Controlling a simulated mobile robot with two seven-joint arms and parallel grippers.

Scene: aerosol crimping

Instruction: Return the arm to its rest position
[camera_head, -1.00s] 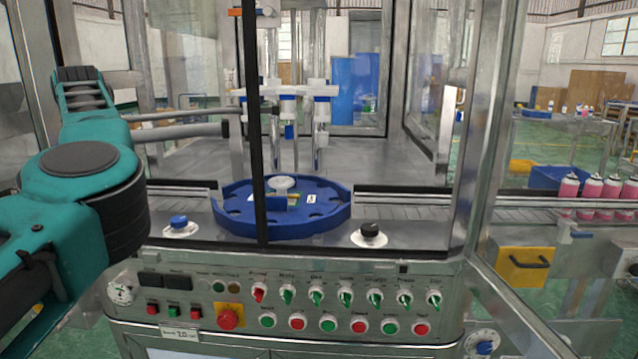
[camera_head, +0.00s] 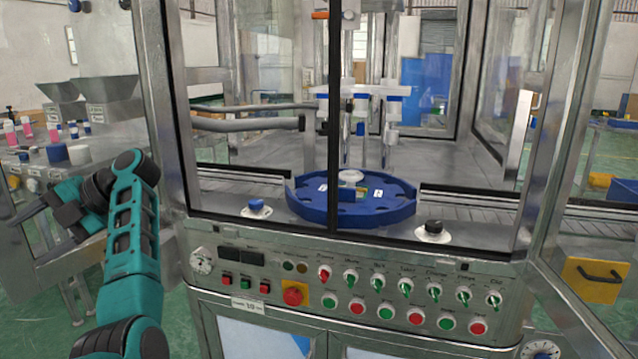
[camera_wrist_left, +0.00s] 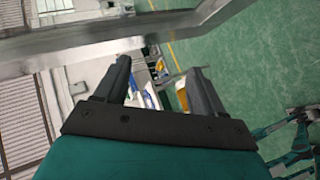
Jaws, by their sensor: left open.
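My left arm (camera_head: 132,250) rises from the bottom left of the head view, in front of the machine's left side. Its elbow is bent and the forearm turns left. My left gripper (camera_head: 25,212) is at the far left, beside the side conveyor and outside the machine frame. In the left wrist view the gripper (camera_wrist_left: 158,78) has its two dark fingers spread apart, with nothing between them. Green floor and distant items show beyond the fingers. My right gripper is in neither current view.
The crimping machine holds a blue rotary table (camera_head: 310,208) behind a metal frame. Below it is a control panel (camera_head: 350,290) with several buttons and switches. A glass door stands open at right.

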